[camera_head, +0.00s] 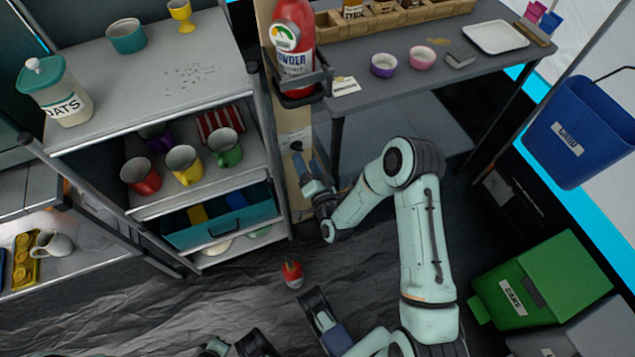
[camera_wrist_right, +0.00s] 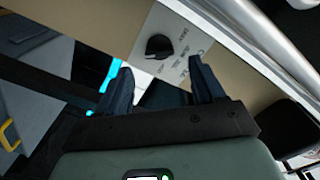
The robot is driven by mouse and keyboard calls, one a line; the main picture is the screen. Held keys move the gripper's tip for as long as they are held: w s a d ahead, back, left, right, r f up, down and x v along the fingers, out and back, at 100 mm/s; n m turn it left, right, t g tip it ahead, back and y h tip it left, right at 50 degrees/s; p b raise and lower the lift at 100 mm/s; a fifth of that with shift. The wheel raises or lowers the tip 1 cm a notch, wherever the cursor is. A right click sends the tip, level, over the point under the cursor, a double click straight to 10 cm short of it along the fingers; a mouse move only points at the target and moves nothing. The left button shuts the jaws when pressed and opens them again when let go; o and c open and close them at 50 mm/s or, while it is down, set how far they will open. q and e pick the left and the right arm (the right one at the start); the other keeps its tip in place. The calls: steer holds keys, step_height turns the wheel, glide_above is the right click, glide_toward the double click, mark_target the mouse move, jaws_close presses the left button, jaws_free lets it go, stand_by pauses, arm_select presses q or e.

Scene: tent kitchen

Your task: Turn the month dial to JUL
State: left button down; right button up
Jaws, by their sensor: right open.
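The month dial is a black round knob on a pale plate with small print. In the right wrist view the dial (camera_wrist_right: 158,46) lies beyond and between my fingertips, left of the middle of the gap. In the head view the dial (camera_head: 297,146) shows small on the panel at the end of the shelf rack. My right gripper (camera_head: 308,163) is open just in front of and below it; its two blue fingers also show in the right wrist view (camera_wrist_right: 162,82). They appear apart from the knob. The print is too small to read, so the dial's setting cannot be told. No left gripper shows clearly.
A red extinguisher (camera_head: 294,40) hangs in a bracket above the dial. The table (camera_head: 450,25) with cups stands to the right, the shelf rack (camera_head: 190,85) with mugs to the left. A red round object (camera_head: 292,274) lies on the floor. A green bin (camera_head: 545,280) stands right.

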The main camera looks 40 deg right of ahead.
arm_select(q)
steer(key=shift+w+d+r+p, duration=0.15)
steer(key=shift+d+r+p, duration=0.15)
steer(key=shift+r, duration=0.3)
steer(key=shift+w+d+r+p, duration=0.15)
steer(key=shift+r+p, duration=0.15)
steer(key=shift+r, duration=0.25)
arm_select(e)
steer(key=v, duration=0.9)
steer(key=shift+s, duration=0.4)
steer(key=shift+a, duration=0.15)
